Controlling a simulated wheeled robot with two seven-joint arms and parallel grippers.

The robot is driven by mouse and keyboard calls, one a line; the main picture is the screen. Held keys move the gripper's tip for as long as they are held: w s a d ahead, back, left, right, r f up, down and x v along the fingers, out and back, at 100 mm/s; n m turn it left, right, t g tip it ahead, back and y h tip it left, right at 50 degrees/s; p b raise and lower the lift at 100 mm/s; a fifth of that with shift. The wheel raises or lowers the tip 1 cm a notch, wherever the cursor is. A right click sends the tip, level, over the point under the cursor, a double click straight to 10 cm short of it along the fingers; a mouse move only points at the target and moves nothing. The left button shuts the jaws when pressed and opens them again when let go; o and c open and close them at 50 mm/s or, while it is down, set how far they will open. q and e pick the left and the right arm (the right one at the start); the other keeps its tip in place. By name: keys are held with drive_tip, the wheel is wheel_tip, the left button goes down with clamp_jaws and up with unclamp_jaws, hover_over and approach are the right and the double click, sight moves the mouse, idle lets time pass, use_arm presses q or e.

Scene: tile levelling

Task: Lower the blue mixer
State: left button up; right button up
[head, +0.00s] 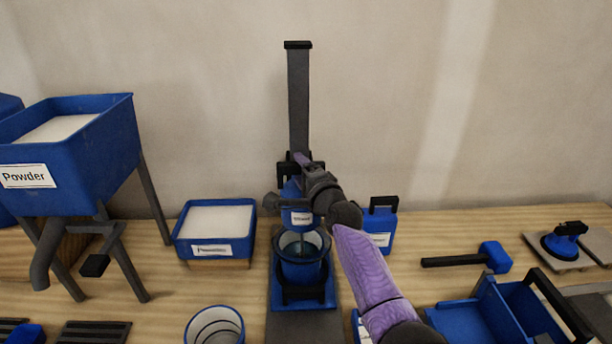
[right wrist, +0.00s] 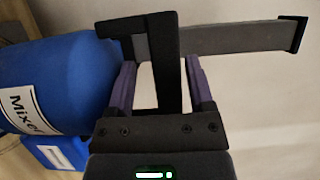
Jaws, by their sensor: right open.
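The blue mixer (head: 291,190), with its white label, sits on a dark grey upright post (head: 299,100) above a blue bucket (head: 297,270). Its shaft reaches down into the bucket's opening. My right gripper (head: 306,165) is up at the mixer's black handle, partly hiding the mixer. In the right wrist view, the blue mixer (right wrist: 65,75) is at the left. The purple fingers of the right gripper (right wrist: 160,72) are apart, on either side of part of the black handle (right wrist: 168,45), with gaps showing. My left gripper is not in view.
A powder hopper (head: 75,155) on legs stands left, beside a labelled blue tray (head: 214,222). An empty bucket (head: 215,326) is in front. A blue jug (head: 381,222), a mallet (head: 494,257) and a blue box (head: 465,322) are right. The wall behind is bare.

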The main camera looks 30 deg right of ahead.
drive_tip(key=s+p, duration=0.4)
drive_tip(key=s, duration=0.5)
drive_tip(key=s+a+f+n+g+y, duration=0.3)
drive_tip(key=s+a+f+n+g, duration=0.5)
drive_tip(key=s+a+f+n, duration=0.45)
drive_tip(key=s+n+g+h, duration=0.2)
drive_tip(key=s+n+g, duration=0.55)
drive_tip(key=s, duration=1.05)
drive_tip(key=s+f+n+g, duration=0.1)
drive_tip(key=s+f, duration=0.1)
drive_tip(key=f, duration=0.8)
drive_tip(key=s+f, duration=0.3)
drive_tip(key=f, duration=0.6)
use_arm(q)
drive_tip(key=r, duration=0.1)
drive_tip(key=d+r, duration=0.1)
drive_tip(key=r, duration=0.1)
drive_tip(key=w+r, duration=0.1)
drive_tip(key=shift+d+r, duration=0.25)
use_arm(e)
drive_tip(key=s+d+f, duration=0.2)
drive_tip(key=s+f, duration=0.2)
drive_tip(key=s, duration=0.2)
drive_tip(key=s+d+f+g, duration=0.1)
drive_tip(key=s+d+f, duration=0.1)
drive_tip(key=s+f, duration=0.3)
drive_tip(key=shift+s+d+f, duration=0.25)
drive_tip(key=shift+s+f, duration=0.05)
drive_tip(key=shift+s, duration=0.9)
